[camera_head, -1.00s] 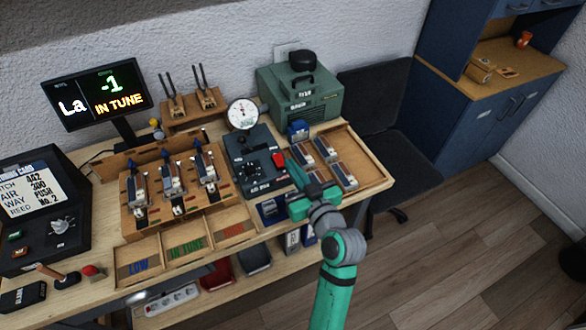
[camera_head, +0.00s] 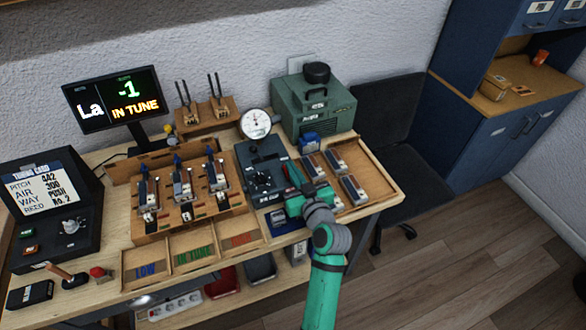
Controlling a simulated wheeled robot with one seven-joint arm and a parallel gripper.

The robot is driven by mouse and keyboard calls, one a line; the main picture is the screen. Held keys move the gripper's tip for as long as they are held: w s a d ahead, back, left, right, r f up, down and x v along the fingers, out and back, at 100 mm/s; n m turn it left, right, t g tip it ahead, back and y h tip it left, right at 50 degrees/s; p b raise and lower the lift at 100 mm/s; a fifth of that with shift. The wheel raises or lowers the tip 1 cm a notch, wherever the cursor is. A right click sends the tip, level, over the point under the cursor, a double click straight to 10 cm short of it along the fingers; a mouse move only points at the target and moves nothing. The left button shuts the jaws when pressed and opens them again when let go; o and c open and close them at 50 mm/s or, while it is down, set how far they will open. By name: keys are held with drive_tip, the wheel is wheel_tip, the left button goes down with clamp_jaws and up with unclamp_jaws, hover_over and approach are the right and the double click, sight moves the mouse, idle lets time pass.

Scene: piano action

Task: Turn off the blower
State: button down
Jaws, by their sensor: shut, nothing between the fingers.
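The blower (camera_head: 318,108), a green box with a black round cap on top, stands at the table's back right corner. In front of it is a dark control box (camera_head: 258,158) with a black knob and a white round dial gauge (camera_head: 255,124) at its back. A red switch (camera_head: 288,172) shows at the box's right edge, partly covered by my gripper. My green gripper (camera_head: 290,190) is shut and empty over the right front of this box. Whether it touches the switch, and the switch's position, I cannot tell.
A tray with several reed blocks (camera_head: 352,187) lies right of my gripper. A wooden stand with several reed holders (camera_head: 183,205) is on the left. A screen (camera_head: 113,98) reads "La -1 IN TUNE". A dark chair (camera_head: 395,140) stands right of the table.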

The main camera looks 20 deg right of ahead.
drive_tip(key=shift+f, duration=0.1)
drive_tip(key=shift+w+f, duration=0.15)
drive_tip(key=shift+f, duration=0.1)
drive_tip(key=shift+r, duration=0.15)
wheel_tip(320, 180, up, 4)
drive_tip(key=shift+r, duration=0.1)
drive_tip(key=s+r, duration=0.3)
drive_tip(key=s, duration=0.6)
drive_tip(key=shift+d+r, duration=0.1)
drive_tip(key=shift+d, duration=0.05)
